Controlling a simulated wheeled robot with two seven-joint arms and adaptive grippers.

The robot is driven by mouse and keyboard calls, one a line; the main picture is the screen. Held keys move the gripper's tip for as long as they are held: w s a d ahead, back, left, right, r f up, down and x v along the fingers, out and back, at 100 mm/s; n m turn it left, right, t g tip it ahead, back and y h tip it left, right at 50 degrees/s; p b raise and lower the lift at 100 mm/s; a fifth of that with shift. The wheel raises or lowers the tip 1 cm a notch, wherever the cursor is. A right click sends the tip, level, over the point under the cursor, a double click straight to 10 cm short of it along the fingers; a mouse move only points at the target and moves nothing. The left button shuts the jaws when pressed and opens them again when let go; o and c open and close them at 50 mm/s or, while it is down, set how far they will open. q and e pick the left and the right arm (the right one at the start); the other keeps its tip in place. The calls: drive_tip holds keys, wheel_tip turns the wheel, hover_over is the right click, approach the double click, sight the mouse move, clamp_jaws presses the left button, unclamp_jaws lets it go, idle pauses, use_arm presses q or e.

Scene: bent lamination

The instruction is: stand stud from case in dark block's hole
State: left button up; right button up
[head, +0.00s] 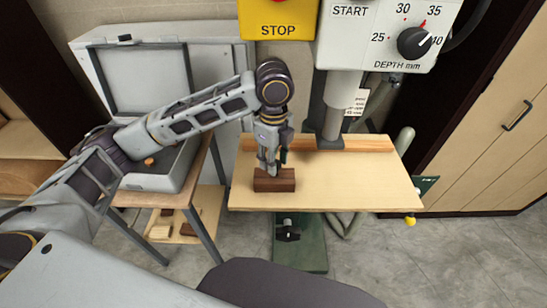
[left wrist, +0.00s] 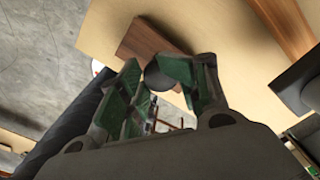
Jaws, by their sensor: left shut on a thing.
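The dark brown block (head: 274,181) lies on the pale work table, and it also shows in the left wrist view (left wrist: 146,38). My left gripper (head: 269,162) points down right over the block. In the left wrist view its green-padded fingers (left wrist: 160,78) are shut on a dark, rounded piece, the stud (left wrist: 163,74). The stud is hard to make out in the head view. I cannot tell whether it touches the block, and the hole is hidden. The open grey case (head: 168,172) stands at the left with its lid up and a small orange thing inside. My right gripper is not in view.
A drilling machine with a grey column (head: 333,105), yellow STOP panel (head: 278,20) and depth dial stands behind the block. The table (head: 350,185) is clear right of the block. A wooden strip (head: 370,143) runs along its back. Wooden pieces lie on a low shelf (head: 184,222).

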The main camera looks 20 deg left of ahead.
use_arm(q)
drive_tip(key=shift+f, duration=0.6)
idle(0.3)
drive_tip(key=shift+p, duration=0.45)
idle(0.6)
drive_tip(key=shift+p, duration=0.3)
drive_tip(key=shift+f, duration=0.1)
idle(0.7)
drive_tip(key=shift+p, duration=0.45)
idle(0.7)
drive_tip(key=shift+f, duration=0.1)
idle(1.0)
drive_tip(key=shift+f+p, duration=0.2)
drive_tip(key=shift+p, duration=0.45)
